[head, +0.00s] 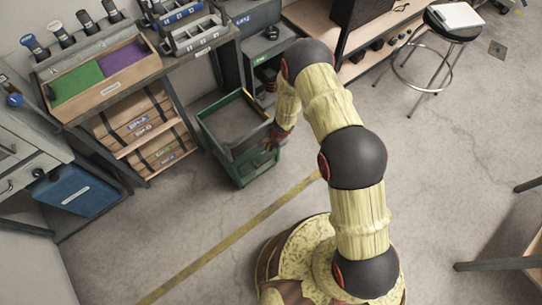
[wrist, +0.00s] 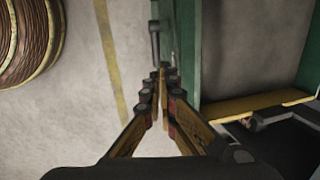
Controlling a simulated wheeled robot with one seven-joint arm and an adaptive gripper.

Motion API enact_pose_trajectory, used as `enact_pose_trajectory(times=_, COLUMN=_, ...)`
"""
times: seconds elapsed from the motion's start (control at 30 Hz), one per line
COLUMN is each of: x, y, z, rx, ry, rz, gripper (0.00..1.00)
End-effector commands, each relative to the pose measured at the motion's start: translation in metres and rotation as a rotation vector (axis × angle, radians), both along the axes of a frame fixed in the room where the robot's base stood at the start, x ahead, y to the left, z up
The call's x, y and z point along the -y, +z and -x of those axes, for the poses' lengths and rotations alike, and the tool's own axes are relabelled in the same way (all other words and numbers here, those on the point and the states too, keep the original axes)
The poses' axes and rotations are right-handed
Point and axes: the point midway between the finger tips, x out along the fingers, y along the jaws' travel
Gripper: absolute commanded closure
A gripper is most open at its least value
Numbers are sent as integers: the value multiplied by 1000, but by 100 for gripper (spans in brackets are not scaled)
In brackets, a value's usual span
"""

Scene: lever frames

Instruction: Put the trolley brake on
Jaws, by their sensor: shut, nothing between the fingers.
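The green trolley (head: 246,172) stands on the floor left of my arm in the head view, open at the top with a grey inside. Its green edge (wrist: 188,50) runs down the middle of the wrist view. A dark upright lever (wrist: 155,42), which looks like the brake lever, stands just beyond my fingertips, beside that edge. My gripper (wrist: 162,78) is shut and empty, its tips close to the lever's lower end; whether they touch it I cannot tell. In the head view my gripper (head: 277,137) is at the trolley's right side and hides part of it.
A shelf unit (head: 150,130) with boxes stands left of the trolley, and a grey cabinet (head: 250,35) behind it. A round stool (head: 452,25) stands at the back right. Open floor with a yellow line (head: 240,232) lies in front of the trolley.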

Motion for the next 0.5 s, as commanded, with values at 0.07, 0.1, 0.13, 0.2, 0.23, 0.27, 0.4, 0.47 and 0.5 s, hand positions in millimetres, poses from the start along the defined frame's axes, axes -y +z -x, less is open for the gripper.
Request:
enact_pose_trajectory(times=0.07, x=5, y=-1, z=0, rx=5, ry=6, rz=20, gripper=100)
enact_pose_trajectory(times=0.1, x=7, y=-1, z=-1, rx=7, ry=13, rz=26, gripper=100)
enact_pose_trajectory(times=0.13, x=7, y=-1, z=-1, rx=8, ry=18, rz=27, gripper=100)
enact_pose_trajectory(times=0.2, x=6, y=-1, z=-1, rx=8, ry=22, rz=26, gripper=100)
enact_pose_trajectory(times=0.23, x=6, y=-1, z=-1, rx=8, ry=22, rz=26, gripper=100)
enact_pose_trajectory(times=0.27, x=6, y=-1, z=-1, rx=8, ry=22, rz=26, gripper=100)
enact_pose_trajectory(times=0.4, x=6, y=-1, z=0, rx=8, ry=22, rz=26, gripper=100)
enact_pose_trajectory(times=0.47, x=6, y=-2, z=0, rx=7, ry=22, rz=25, gripper=100)
enact_pose_trajectory(times=0.5, x=6, y=-3, z=-1, rx=7, ry=22, rz=25, gripper=100)
